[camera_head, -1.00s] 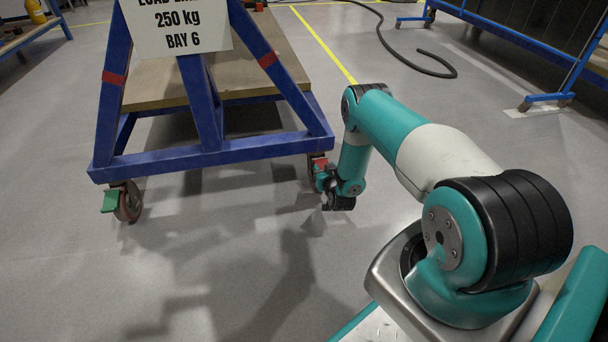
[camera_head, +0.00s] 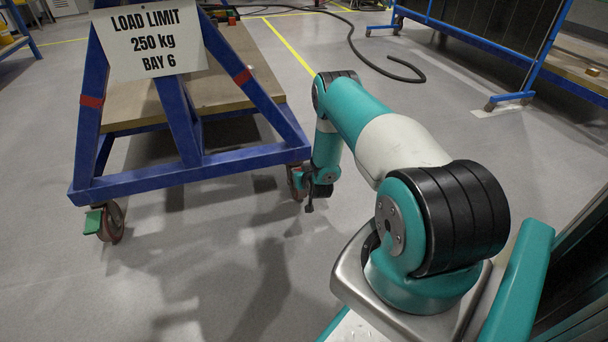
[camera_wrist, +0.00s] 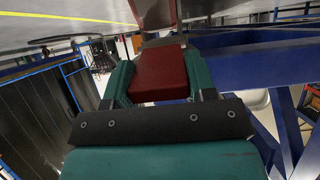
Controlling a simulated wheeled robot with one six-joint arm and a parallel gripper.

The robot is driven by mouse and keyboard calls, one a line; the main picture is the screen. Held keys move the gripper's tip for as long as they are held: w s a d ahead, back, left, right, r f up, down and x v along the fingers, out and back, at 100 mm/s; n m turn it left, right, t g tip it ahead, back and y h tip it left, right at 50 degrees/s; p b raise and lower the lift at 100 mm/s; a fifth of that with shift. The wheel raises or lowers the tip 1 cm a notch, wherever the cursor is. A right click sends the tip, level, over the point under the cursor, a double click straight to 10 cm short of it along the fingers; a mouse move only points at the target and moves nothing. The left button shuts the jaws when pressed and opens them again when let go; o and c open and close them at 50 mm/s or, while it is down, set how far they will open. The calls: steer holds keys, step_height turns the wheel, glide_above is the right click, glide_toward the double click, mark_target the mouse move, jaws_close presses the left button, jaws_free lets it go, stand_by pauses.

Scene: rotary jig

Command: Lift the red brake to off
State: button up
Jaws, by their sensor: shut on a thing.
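The red brake (camera_wrist: 160,74) is a flat red pedal in the middle of the wrist view. My gripper (camera_wrist: 161,84) has one teal finger on each side of it and is shut on it. In the head view my gripper (camera_head: 305,181) is low at the front right corner of the blue cart (camera_head: 200,170), at the right caster (camera_head: 296,184). The arm and gripper hide much of that caster and its brake there. I cannot tell the brake's exact tilt.
The cart's left caster (camera_head: 111,222) has a green pedal (camera_head: 93,221). A load limit sign (camera_head: 150,40) hangs on the cart's frame. A dark hose (camera_head: 385,68) lies on the floor behind. A blue-framed rack (camera_head: 500,50) stands at the back right. The front floor is clear.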

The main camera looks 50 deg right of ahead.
steer(key=o, duration=1.3)
steer(key=shift+r, duration=0.1)
steer(key=shift+p+v, duration=7.35)
steer(key=shift+v, duration=1.35)
